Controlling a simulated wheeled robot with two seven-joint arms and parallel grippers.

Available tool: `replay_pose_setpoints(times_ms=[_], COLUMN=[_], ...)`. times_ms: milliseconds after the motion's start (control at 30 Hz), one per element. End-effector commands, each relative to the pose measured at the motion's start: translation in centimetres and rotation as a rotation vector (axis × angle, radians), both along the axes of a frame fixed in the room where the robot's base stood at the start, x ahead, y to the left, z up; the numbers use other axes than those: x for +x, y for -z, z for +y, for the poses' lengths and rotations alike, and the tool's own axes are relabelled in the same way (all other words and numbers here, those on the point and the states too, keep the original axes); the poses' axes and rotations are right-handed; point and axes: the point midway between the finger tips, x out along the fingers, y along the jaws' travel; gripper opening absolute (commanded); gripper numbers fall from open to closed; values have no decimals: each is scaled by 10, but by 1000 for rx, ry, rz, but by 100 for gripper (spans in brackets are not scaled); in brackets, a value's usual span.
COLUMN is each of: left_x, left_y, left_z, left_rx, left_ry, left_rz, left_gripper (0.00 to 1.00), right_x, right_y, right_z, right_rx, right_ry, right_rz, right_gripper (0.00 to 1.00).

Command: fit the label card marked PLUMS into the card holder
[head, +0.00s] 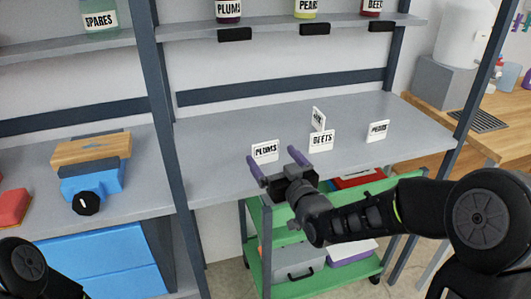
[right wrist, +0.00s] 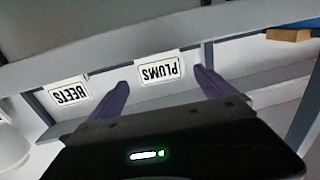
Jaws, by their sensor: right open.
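The white PLUMS card (head: 265,151) stands upright on the grey shelf board, near its front edge. My right gripper (head: 277,161) is open and empty, just in front of this card, with its two purple fingers pointing toward it. In the right wrist view the PLUMS card (right wrist: 158,69) appears upside down between the open fingers (right wrist: 162,77), apart from both. Several black card holders sit on the upper shelf's front edge; the left one (head: 235,34) is below the PLUMS jar (head: 228,11) and looks empty. My left gripper is out of view; only part of that arm shows.
Other cards stand to the right: BEETS (head: 321,140), one turned edgewise behind it (head: 318,119), and another (head: 377,131). A dark shelf post (head: 165,110) rises left of the cards. A green cart (head: 257,240) stands below. The board behind the PLUMS card is clear.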

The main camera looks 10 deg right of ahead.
Motion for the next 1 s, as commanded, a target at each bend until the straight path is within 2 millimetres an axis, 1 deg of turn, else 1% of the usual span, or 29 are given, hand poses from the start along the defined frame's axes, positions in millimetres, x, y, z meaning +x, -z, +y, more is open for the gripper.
replay_pose_setpoints(times_ms=[133, 233, 400, 533, 633, 1000], left_x=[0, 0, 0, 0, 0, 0], left_y=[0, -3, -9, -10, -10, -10], left_z=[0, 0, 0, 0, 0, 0], left_rx=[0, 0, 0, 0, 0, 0], left_ry=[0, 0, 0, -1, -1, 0], left_rz=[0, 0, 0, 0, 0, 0], left_gripper=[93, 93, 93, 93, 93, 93], right_x=[1, 9, 33, 48, 51, 51], right_y=[0, -1, -1, -1, 0, 0], right_z=[0, 2, 6, 8, 9, 9], right_rx=[0, -1, -1, -1, 0, 0], right_ry=[0, 0, 1, 1, 1, 1], right_rz=[0, 1, 2, 1, 2, 1], right_gripper=[94, 94, 94, 94, 94, 94])
